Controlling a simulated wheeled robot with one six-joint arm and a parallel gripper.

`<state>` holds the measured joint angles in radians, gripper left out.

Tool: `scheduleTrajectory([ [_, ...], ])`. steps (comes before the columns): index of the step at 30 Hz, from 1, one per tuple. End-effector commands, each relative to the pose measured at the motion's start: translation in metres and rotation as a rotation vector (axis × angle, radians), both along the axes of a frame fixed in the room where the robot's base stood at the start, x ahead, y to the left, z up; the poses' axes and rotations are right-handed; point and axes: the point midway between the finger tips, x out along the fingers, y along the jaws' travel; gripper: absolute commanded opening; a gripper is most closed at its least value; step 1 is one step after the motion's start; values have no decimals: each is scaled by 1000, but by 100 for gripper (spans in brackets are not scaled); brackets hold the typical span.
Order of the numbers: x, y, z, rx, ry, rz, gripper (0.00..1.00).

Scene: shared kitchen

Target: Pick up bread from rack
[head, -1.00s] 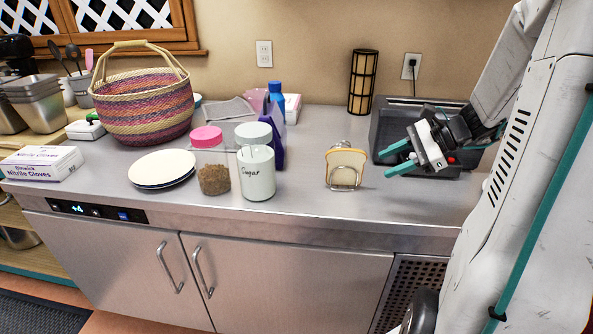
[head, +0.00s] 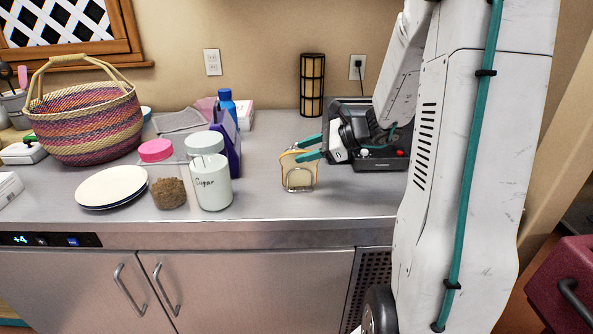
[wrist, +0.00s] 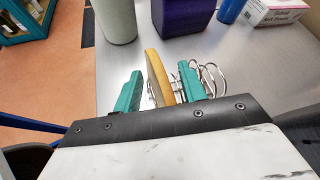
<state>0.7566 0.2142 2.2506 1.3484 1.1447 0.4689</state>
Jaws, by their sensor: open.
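A slice of bread (head: 297,174) stands upright in a small wire rack (head: 300,187) on the steel counter. In the wrist view the bread (wrist: 158,76) shows edge-on, and the rack's wire loops (wrist: 208,78) are to its right. My gripper (head: 310,149) reaches in from the right at the bread's top. In the wrist view its teal fingers (wrist: 160,88) are open, one on each side of the slice, with a gap to the left finger. Whether the right finger touches the bread or rack is hard to tell.
A white sugar canister (head: 211,183) and a purple container (head: 228,142) stand left of the rack. A dark toaster-like appliance (head: 383,163) is right behind my gripper. The counter (head: 270,210) in front of the rack is clear.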

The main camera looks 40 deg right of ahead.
Motion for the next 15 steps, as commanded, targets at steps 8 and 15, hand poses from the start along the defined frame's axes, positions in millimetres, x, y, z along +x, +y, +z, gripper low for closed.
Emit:
scheduleTrajectory([
  [8,0,-1,0,0,0,-1,13],
  [15,0,-1,0,-1,0,-1,0],
])
